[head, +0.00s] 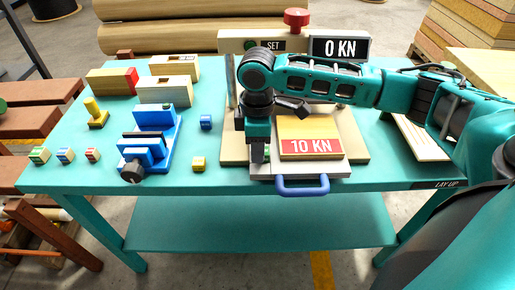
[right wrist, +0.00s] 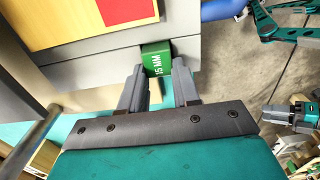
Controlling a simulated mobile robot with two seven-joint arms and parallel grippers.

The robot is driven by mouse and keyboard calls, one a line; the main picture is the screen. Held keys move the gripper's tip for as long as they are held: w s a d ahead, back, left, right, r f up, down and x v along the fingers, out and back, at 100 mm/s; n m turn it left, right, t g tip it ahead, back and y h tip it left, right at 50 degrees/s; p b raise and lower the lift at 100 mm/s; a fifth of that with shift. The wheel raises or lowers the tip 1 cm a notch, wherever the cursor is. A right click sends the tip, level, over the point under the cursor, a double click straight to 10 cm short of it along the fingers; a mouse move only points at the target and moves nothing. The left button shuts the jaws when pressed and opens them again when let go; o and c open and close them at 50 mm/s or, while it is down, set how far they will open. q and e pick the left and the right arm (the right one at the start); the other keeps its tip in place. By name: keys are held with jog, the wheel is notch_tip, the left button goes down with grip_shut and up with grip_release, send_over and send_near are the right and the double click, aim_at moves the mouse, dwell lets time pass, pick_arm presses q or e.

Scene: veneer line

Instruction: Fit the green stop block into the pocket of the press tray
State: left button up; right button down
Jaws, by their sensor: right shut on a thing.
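The green stop block (right wrist: 157,60), with white lettering "5 MM" legible on it, is between the fingers of my right gripper (right wrist: 158,80), which is shut on it. In the right wrist view the block is at the edge of the grey press tray (right wrist: 85,55); I cannot tell whether any of it is inside the pocket. In the head view my right gripper (head: 258,158) points down at the left front part of the tray (head: 325,171), which has a blue handle and carries a red and yellow "10 KN" plate (head: 310,147). The pocket is hidden there.
A "0 KN" display (head: 339,48) stands behind. Bare teal tabletop (head: 225,182) shows in front.

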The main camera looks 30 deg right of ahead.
jog(key=shift+f, duration=0.25)
jog(key=shift+f, duration=0.2)
jog(key=shift+s+f, duration=0.1)
jog(key=c, duration=0.8)
grip_release()
jog(key=shift+s+a+f, duration=0.1)
jog(key=shift+s+f, duration=0.05)
jog(key=shift+f, duration=0.2)
jog(key=shift+r, duration=0.15)
notch_tip(320, 180, up, 13)
jog(key=p, duration=0.2)
jog(key=shift+w, duration=0.2)
